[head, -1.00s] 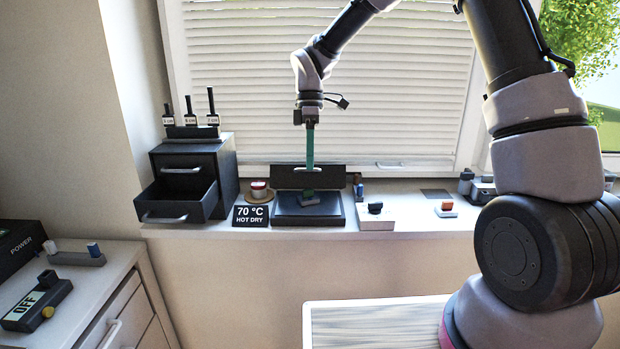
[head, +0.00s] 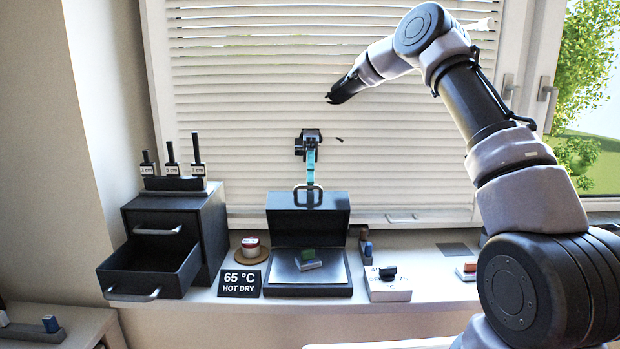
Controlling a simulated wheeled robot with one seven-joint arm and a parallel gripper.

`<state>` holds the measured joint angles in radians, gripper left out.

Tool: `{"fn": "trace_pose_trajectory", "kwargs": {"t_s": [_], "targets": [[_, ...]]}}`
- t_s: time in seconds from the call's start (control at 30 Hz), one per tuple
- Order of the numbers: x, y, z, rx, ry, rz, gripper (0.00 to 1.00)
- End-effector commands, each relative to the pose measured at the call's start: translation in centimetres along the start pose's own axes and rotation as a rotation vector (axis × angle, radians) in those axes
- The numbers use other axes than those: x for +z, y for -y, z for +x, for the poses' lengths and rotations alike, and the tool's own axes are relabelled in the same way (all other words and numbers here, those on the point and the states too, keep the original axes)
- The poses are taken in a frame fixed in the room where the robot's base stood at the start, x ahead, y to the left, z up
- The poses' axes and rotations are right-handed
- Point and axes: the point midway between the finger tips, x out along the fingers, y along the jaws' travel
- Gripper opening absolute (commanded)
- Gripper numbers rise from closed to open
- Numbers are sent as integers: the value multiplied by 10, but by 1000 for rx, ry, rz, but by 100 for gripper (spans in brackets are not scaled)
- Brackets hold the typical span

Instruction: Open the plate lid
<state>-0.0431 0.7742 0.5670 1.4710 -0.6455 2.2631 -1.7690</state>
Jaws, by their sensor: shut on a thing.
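The plate lid (head: 311,227) is a dark grey panel standing raised at the back edge of the plate. The lid's looped handle (head: 296,197) is at the lid's top edge. My gripper (head: 310,184) is above the lid, with a teal strip reaching down to the handle. It appears shut on the handle, though the contact is small in the picture.
A black sign (head: 239,284) reads 65 °C HOT DRY. An open drawer (head: 142,272) and a round red-topped item (head: 250,246) stand left of the plate. A small block with a black top (head: 388,284) is on the right. Window blinds are close behind.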

Motion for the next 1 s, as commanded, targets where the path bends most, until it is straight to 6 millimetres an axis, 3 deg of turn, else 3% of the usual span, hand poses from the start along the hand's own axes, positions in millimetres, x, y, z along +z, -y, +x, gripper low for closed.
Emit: {"fn": "trace_pose_trajectory", "kwargs": {"t_s": [0.43, 0.53, 0.87, 1.0], "targets": [[1, 0, 2, -9, 1, 2, 0], [1, 0, 2, -9, 1, 2, 42], [0, 2, 1, -9, 0, 1, 42], [0, 12, -7, -7, 0, 2, 42]]}}
